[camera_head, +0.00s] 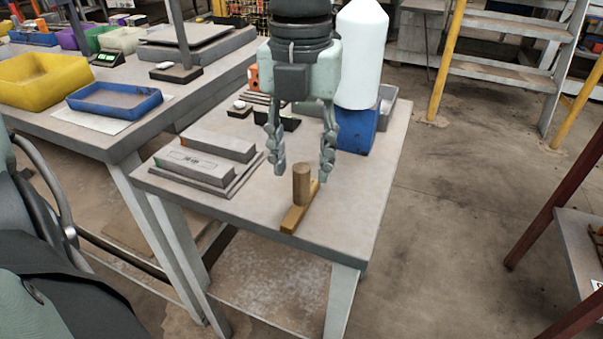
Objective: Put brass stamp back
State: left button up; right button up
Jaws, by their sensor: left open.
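The brass stamp (292,218) lies on the front part of the grey table, a narrow brass bar with an upright brown cylindrical handle (301,187). My left gripper (300,174) points down over the table, open, with nothing held. Its fingertips appear on either side of the handle's top in the picture. I cannot tell whether they are around the handle or a little behind it. No contact shows. My right gripper is out of view.
Two grey blocks (193,164) lie on a dark board left of the stamp. A blue container (358,132) and a white cylinder (361,55) stand behind the gripper to the right. A blue tray (115,101) is on the neighbouring table. The table's right front is clear.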

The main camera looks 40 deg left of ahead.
pick_arm(q)
notch_tip(320, 180, up, 8)
jog(key=shift+r, duration=0.2)
dwell(0.3)
